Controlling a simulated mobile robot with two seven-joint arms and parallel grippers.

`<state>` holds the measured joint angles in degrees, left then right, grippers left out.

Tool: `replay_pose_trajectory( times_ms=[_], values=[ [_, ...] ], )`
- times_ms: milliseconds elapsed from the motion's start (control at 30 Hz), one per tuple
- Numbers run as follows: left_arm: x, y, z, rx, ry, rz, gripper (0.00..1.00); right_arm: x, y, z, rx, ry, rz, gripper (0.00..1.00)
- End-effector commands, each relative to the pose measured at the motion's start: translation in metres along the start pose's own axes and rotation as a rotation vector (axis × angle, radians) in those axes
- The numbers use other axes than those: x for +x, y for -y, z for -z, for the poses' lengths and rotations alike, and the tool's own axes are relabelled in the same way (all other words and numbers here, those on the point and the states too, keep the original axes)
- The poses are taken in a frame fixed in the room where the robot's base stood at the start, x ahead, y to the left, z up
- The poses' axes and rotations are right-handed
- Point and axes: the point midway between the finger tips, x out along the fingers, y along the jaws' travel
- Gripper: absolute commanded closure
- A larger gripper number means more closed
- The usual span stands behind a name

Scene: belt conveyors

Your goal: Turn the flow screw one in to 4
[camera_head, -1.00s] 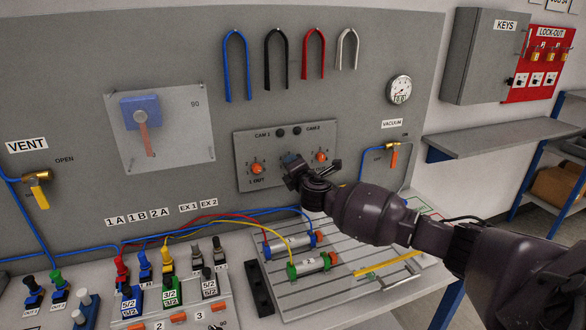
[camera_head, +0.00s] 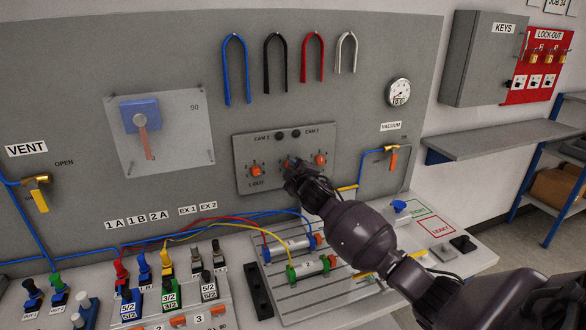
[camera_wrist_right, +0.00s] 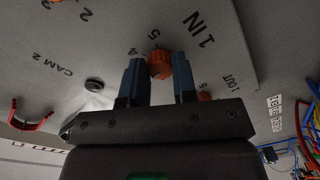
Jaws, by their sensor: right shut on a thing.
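The flow screw one in is an orange knob (camera_wrist_right: 160,65) on the grey panel (camera_head: 243,150), with "1 IN" printed beside it in the wrist view. The scale marks 5 and 4 show next to it; I cannot make out a pointer on the knob. My right gripper (camera_wrist_right: 160,78) has a blue-grey finger on either side of the knob and is shut on it. In the head view my right gripper (camera_head: 290,165) is at the middle of the panel and hides most of this screw. My left gripper is not in view.
The 1 OUT screw (camera_head: 256,171) sits left of my gripper and another orange screw (camera_head: 320,160) sits right. Two black CAM buttons (camera_head: 295,134) are above. Cylinders (camera_head: 291,246) with coloured tubes lie on the slotted plate below.

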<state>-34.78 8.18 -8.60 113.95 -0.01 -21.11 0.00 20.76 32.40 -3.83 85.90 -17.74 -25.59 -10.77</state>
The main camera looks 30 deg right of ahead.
Motion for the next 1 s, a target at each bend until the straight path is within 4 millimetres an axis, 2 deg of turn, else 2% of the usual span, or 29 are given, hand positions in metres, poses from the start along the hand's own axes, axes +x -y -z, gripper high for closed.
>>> replay_pose_trajectory(
  times_ms=[400,1000],
  values=[
    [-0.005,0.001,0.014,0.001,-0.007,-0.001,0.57,0.0,0.001,0.001,0.399,-0.016,0.003,0.97],
    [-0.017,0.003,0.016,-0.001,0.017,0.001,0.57,0.0,0.002,0.001,0.923,-0.038,0.004,0.97]
  ],
)
